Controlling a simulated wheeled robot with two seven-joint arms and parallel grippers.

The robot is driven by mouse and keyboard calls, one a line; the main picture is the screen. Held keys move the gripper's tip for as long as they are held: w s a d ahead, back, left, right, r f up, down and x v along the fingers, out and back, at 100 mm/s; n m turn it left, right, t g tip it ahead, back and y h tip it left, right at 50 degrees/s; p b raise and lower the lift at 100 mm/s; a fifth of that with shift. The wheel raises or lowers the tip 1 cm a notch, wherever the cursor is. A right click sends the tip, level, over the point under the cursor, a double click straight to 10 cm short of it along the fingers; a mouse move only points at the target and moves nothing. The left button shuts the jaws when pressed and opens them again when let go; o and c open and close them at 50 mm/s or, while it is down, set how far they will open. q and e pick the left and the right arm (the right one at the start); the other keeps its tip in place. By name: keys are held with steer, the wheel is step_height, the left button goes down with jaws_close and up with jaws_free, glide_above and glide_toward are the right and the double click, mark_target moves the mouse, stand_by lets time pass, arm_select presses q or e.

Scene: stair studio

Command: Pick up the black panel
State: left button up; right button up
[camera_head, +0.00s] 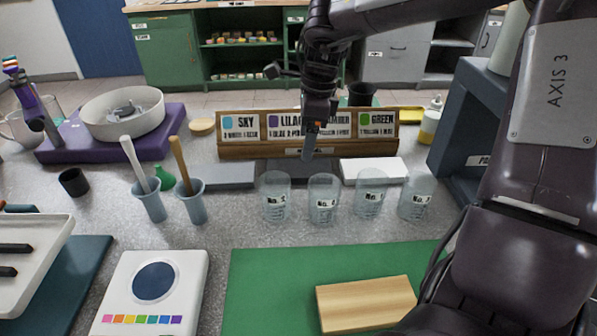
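The black panel (291,173) lies flat on the grey counter, between a grey panel (229,177) and a white panel (374,169). It is in front of the wooden card rack (235,151) and behind the clear cups, which partly cover its front edge. My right gripper (308,153) comes in from the upper right and points down over the black panel. Its fingers show nearly edge-on, so I cannot tell whether they are open, or whether they touch the panel. My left gripper is not in view.
Several clear cups (323,199) stand in a row just in front of the panels. Two blue cups (190,205) with sticks stand to the left. A green mat (265,287) with a wooden block (366,303) lies in front. A grey shelf box (458,120) stands at right.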

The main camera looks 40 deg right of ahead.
mark_target(299, 167)
steer(key=shift+f, duration=0.55)
steer(key=f, duration=0.2)
steer(key=w+f, duration=0.1)
steer(key=f, duration=0.1)
steer(key=a+f, duration=0.1)
steer(key=f, duration=0.1)
steer(key=shift+w+f, duration=0.2)
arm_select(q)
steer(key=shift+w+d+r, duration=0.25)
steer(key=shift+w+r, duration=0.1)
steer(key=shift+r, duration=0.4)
arm_select(e)
steer(key=c, duration=0.8)
steer(key=shift+r, duration=0.1)
